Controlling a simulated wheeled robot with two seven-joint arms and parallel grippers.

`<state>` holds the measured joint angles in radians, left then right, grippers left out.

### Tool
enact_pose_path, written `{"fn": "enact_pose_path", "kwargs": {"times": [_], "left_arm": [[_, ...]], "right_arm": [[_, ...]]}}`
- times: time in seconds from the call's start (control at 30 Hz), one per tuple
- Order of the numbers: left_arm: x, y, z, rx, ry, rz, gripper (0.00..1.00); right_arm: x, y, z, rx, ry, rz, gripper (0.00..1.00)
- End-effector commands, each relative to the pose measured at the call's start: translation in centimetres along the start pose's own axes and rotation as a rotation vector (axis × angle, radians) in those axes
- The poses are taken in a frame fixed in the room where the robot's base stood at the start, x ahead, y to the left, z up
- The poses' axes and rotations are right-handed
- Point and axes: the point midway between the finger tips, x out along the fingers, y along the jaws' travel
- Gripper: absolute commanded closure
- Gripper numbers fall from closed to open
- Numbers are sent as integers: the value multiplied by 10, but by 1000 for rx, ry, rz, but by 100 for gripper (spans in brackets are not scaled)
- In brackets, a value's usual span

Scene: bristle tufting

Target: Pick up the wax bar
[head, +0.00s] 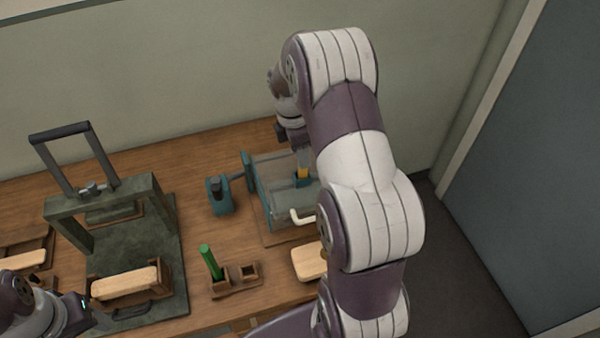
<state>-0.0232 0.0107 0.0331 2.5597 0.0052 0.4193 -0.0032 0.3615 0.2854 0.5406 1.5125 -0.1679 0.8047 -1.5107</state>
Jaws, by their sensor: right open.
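My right gripper (301,156) points down just above the bar. It is open, its fingers small and partly hidden by my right arm. I cannot tell whether they touch the bar. My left gripper (78,312) is at the lower left edge, partly cut off, and its jaws cannot be made out.
A dark press frame with a tall handle (62,133) stands at the left, a wooden block (125,283) at its front. A green stick (210,262) stands in a wooden holder (234,282). A blue clamp (219,196) sits beside the fixture. A wooden piece (308,262) lies near my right arm.

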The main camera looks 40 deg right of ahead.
Motion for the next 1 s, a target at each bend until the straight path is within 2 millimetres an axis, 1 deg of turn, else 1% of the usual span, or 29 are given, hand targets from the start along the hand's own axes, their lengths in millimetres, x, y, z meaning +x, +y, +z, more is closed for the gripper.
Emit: {"fn": "enact_pose_path", "kwargs": {"times": [0.13,0.23,0.3,0.33,0.43,0.6,0.67,0.7,0.73,0.77,1.0], "left_arm": [[-9,0,-1,0,-1,0,45],[-19,0,-2,0,0,0,45],[-19,0,-2,0,0,0,45],[-19,0,-2,0,0,0,45],[-19,0,-2,0,-1,0,45],[-18,0,-2,0,-1,0,45],[-18,0,-2,0,-1,0,45],[-18,0,-2,0,-1,0,45],[-18,0,-2,0,-1,0,45],[-18,0,-2,0,-1,0,45],[-18,0,-2,0,-1,0,45]], "right_arm": [[16,-1,0,1,0,-4,52],[34,-1,-1,0,0,-4,52],[48,0,-1,2,0,-2,52],[52,0,-1,3,1,-1,52],[59,0,-1,3,1,1,52],[59,0,-1,2,1,1,52],[59,0,-1,2,1,1,71],[59,0,-1,2,1,1,84],[59,0,-1,2,1,1,94],[59,0,-1,2,1,1,100],[58,0,-1,2,0,2,100]]}}
